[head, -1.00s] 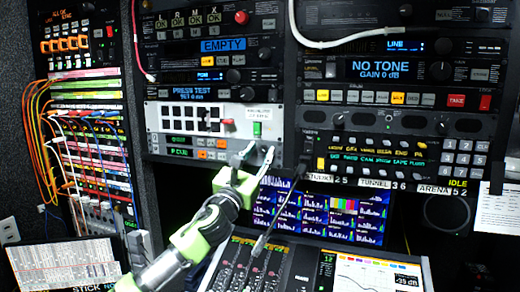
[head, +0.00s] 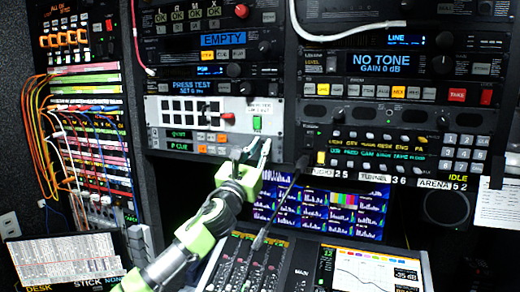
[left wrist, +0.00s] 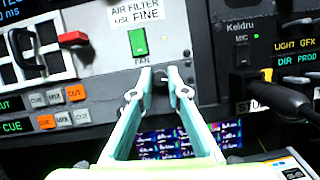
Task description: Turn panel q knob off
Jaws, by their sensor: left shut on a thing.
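My left gripper (head: 258,146) reaches up to the lower right part of the light-grey panel (head: 220,107). In the left wrist view its fingers (left wrist: 161,74) are closed in on a small dark knob (left wrist: 163,75), below the green fan switch (left wrist: 139,42). The fingers hide most of the knob, so I cannot read which way it points. In the head view the knob is hidden by the fingers. My right gripper is not in view.
Two rows of lit buttons and small green screens (head: 180,146) lie left of the gripper. A black cable plug (left wrist: 285,97) sticks out to the right. Below are a bank of monitors (head: 330,208) and a mixing desk (head: 262,265).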

